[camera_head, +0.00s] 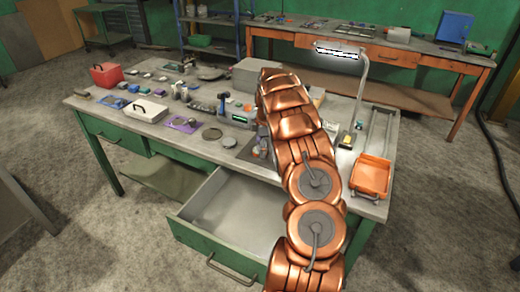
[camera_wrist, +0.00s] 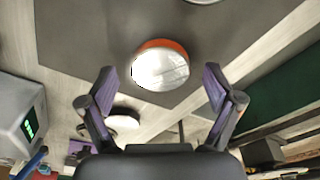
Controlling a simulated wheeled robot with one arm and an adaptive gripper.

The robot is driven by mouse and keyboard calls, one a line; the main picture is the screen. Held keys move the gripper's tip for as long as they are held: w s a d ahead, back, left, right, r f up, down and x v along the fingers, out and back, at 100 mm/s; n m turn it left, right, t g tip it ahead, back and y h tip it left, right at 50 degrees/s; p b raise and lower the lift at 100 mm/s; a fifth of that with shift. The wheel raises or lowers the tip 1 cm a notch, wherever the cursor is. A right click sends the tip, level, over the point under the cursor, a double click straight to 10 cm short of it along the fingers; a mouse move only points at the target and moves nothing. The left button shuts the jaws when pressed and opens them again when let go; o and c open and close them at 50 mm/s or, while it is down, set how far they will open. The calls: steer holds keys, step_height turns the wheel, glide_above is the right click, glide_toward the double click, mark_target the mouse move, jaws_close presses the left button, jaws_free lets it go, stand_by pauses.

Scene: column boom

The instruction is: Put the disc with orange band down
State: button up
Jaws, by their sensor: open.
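The disc with orange band (camera_wrist: 160,68) shows in the wrist view, with a pale shiny top and an orange band along its far edge. It appears to lie on a dark grey mat (camera_wrist: 80,35). My gripper (camera_wrist: 160,80) is open, its two purple-padded fingers on either side of the disc with a gap to each. The disc looks untouched; its height relative to the fingertips is hard to judge. In the head view, my copper arm hides the disc and most of the gripper; part of the mat (camera_head: 247,152) shows left of the arm.
A device with a green display (camera_wrist: 20,115) stands left in the wrist view. In the head view, an open drawer (camera_head: 190,214) juts from the workbench front. An orange tray (camera_head: 370,178) and a lamp (camera_head: 362,85) are right of my arm; many small items crowd the left.

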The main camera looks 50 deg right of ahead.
steer(key=c, duration=1.7)
